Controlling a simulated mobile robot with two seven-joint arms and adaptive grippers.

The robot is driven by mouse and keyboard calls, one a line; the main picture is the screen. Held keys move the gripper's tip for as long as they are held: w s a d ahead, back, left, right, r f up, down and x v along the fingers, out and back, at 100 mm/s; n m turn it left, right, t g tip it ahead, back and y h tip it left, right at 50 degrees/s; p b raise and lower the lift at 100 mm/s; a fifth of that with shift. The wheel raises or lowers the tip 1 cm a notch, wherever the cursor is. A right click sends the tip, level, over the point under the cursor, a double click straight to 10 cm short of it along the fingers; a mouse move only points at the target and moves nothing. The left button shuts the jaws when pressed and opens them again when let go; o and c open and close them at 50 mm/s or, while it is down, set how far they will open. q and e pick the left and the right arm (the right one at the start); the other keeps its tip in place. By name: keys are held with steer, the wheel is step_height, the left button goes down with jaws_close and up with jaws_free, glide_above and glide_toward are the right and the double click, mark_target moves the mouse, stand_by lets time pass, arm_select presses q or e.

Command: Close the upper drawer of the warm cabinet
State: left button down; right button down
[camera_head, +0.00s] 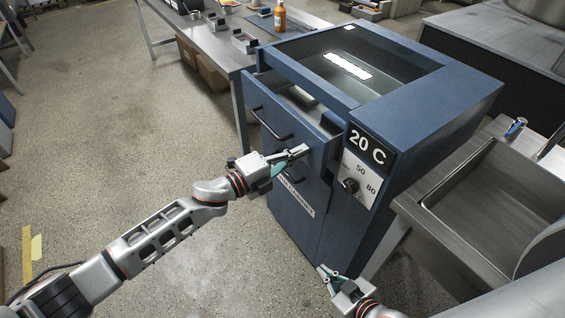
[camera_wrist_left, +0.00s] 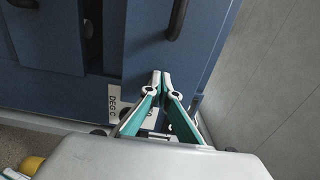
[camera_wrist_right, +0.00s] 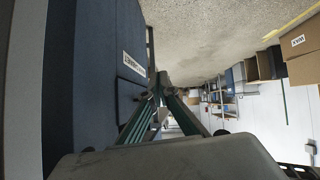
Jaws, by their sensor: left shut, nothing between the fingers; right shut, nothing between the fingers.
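The blue warm cabinet (camera_head: 420,115) stands at the middle right, with a "20 C" display and a dial on its near side. Its upper drawer (camera_head: 300,128) is pulled out partway, and some of its inside shows behind the front. The drawer's dark handle (camera_head: 270,125) is on that front. My left gripper (camera_head: 306,149) is shut and empty, its tips in front of the lower right part of the drawer front; I cannot tell if they touch. In the left wrist view the tips (camera_wrist_left: 160,74) point at a blue front. My right gripper (camera_head: 322,270) is shut and empty, low by the cabinet's base.
A metal sink (camera_head: 480,205) stands right of the cabinet. A worktable (camera_head: 215,45) with an orange bottle (camera_head: 280,16) and small metal parts is behind it. Cardboard boxes (camera_head: 205,68) are under the table. The floor (camera_head: 110,130) left of the cabinet is clear.

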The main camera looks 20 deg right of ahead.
mark_target(313, 147)
arm_select(q)
steer(key=b+x, duration=0.1)
steer(key=x, duration=0.3)
steer(key=shift+d+f, duration=0.15)
steer(key=shift+d, duration=0.05)
steer(key=shift+b+x, duration=0.35)
steer(key=shift+x, duration=0.5)
steer(key=shift+w, duration=0.1)
steer(key=shift+r, duration=0.25)
steer(key=shift+a, duration=0.1)
